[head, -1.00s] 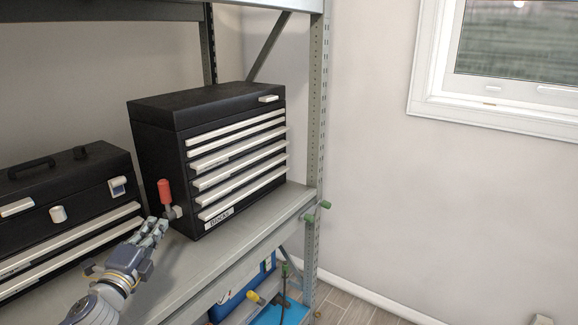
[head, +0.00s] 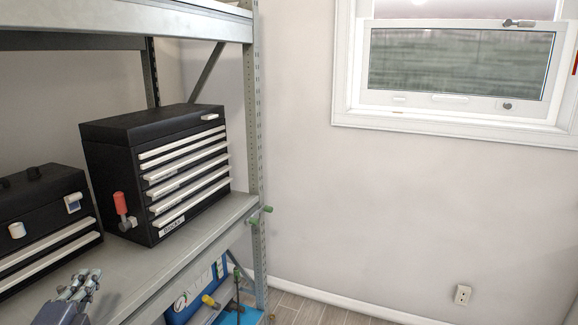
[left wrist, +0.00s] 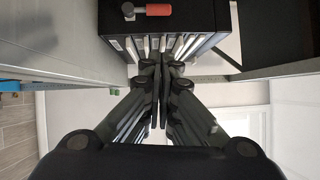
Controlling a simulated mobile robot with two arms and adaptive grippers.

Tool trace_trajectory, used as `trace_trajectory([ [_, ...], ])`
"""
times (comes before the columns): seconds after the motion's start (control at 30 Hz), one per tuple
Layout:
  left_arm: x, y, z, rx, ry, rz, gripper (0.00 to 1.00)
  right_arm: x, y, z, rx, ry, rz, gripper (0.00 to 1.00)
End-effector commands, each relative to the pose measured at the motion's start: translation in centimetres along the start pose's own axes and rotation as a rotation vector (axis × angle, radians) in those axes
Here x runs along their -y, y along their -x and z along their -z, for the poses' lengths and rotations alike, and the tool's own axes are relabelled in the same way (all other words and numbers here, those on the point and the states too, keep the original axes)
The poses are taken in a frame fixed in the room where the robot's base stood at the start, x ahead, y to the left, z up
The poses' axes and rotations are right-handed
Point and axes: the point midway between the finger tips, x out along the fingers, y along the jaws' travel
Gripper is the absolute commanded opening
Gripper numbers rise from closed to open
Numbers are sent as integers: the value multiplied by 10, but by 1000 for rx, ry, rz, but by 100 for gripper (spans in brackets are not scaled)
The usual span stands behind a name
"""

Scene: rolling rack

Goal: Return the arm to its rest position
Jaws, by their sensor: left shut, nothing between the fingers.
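My left gripper (head: 80,287) is at the lower left of the head view, in front of the shelf and low against it. Its fingers are shut and hold nothing; they also show in the left wrist view (left wrist: 160,75). The red-handled clamp-like piece (head: 122,207) is at the lower left front edge of the black drawer cabinet (head: 111,163), apart from the gripper. In the left wrist view the red handle (left wrist: 158,9) lies beyond the fingertips. My right gripper is not seen.
The grey shelf (head: 190,243) carries the cabinet and a smaller black toolbox (head: 38,213) at the left. A rack upright (head: 253,120) has green knobs (head: 261,213) near shelf height. Blue items (head: 190,303) are on the level below.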

Motion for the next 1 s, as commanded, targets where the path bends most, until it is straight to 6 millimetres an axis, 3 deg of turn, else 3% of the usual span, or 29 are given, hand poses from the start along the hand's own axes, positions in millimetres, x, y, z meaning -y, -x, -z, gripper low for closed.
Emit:
trace_trajectory([
  [0.27, -59, 34, 20, 92, 237, -168, 0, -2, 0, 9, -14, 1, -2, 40],
  [0.47, -117, 82, 46, 199, 471, -357, 0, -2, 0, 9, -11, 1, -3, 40],
  [0.57, -151, 121, 68, 278, 622, -494, 0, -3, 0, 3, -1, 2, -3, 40],
  [0.7, -193, 193, 109, 418, 842, -724, 0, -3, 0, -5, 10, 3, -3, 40],
  [0.8, -208, 237, 133, 503, 951, -857, 0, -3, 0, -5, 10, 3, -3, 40],
  [1.0, -219, 308, 173, 639, 1098, -1073, 0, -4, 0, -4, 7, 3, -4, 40],
])
